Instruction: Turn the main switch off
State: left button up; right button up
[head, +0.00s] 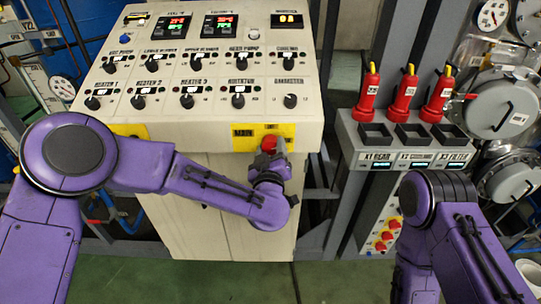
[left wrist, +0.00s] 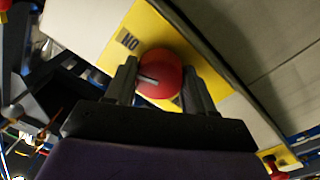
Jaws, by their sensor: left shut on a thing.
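The main switch is a red round knob (head: 268,143) on a yellow plate (head: 243,136) marked MAIN, on the front edge of the control console. In the left wrist view the red knob (left wrist: 160,74) sits between the two dark fingers, with a pale mark on its face and the letters ON on the yellow plate (left wrist: 126,42) beside it. My left gripper (head: 269,160) is at the knob and shut on it; it also shows in the left wrist view (left wrist: 160,84). My right arm shows at the lower right, but its gripper is not visible.
The console (head: 197,90) carries rows of black knobs and lit displays. Below are red buttons on yellow plates (head: 382,246). Green floor is free in front.

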pick_arm(q)
jog(key=n+b, duration=0.2)
jog(key=n, duration=0.1)
jog(key=n+b, duration=0.1)
jog(key=b, duration=0.1)
jog(key=shift+f+n, duration=0.3)
jog(key=shift+n, duration=0.1)
jog(key=n+b, duration=0.3)
jog(key=shift+n, duration=0.4)
jog(key=n+b, duration=0.4)
jog(key=shift+r+y, duration=0.1)
jog(key=shift+y, duration=0.2)
jog(key=shift+d+r+n+b, duration=0.1)
jog(key=shift+r+n+b, duration=0.05)
jog(key=shift+n+b, duration=0.7)
jog(key=shift+n, duration=0.25)
jog(key=o, duration=1)
jog(key=shift+o, duration=0.2)
jog(key=shift+s, duration=0.15)
